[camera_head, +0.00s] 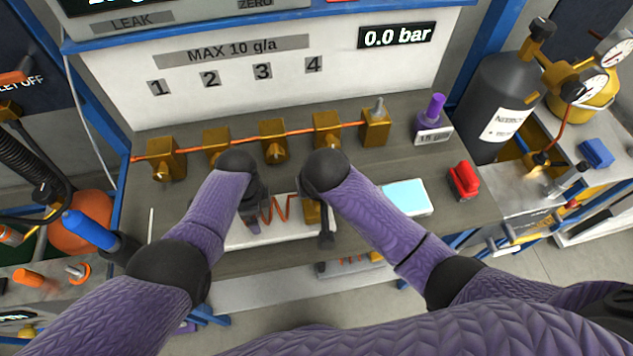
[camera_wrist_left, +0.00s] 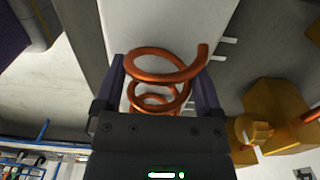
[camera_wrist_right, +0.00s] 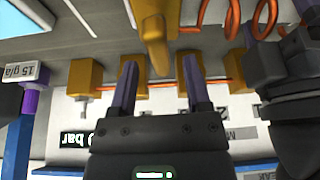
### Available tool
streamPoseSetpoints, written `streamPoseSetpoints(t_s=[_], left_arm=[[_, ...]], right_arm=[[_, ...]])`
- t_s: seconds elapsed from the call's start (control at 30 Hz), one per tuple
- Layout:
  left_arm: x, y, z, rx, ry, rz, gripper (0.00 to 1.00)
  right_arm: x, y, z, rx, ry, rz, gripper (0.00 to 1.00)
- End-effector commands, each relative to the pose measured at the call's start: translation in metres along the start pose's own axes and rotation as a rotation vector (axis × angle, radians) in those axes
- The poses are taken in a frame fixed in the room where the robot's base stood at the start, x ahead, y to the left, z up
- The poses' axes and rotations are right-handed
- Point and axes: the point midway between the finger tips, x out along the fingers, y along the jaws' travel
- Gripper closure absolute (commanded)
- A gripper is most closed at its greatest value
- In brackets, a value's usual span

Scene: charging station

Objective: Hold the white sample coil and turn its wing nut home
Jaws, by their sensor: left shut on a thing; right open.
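The sample coil (camera_head: 277,211) is a copper spiral over a white plate (camera_head: 240,236) on the grey bench. My left gripper (camera_head: 256,215) is shut on the coil; in the left wrist view its fingers (camera_wrist_left: 160,88) flank the copper turns (camera_wrist_left: 165,65). My right gripper (camera_head: 326,232) is open beside the block. In the right wrist view a brass part (camera_wrist_right: 153,38) reaches between the open fingers (camera_wrist_right: 158,72), with no visible grip. The wing nut's seating is hidden.
A row of brass blocks (camera_head: 273,140) on a copper pipe runs behind my arms, under a panel numbered 1 to 4. A dark cylinder (camera_head: 493,110) is farther right.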

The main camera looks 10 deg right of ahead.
Motion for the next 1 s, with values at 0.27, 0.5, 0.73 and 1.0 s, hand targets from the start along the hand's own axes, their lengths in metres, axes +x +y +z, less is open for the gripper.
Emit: streamPoseSetpoints(t_s=[0.27, 0.5, 0.73, 1.0], left_arm=[[0.0, 0.0, 0.0, 0.0, 0.0, -0.001, 0.94], [0.0, 0.0, 0.0, 0.0, 0.0, -0.001, 0.94], [0.0, 0.0, 0.0, 0.0, 0.0, -0.001, 0.94], [0.0, 0.0, 0.0, 0.0, 0.0, -0.001, 0.0]], right_arm=[[-0.075, 0.0, 0.0, 0.0, 0.005, -0.002, 0.38], [-0.106, 0.001, 0.0, 0.0, 0.001, 0.001, 0.38], [-0.107, 0.001, 0.001, 0.0, 0.0, 0.001, 0.38], [-0.107, 0.001, 0.0, 0.0, 0.0, 0.001, 0.38]])
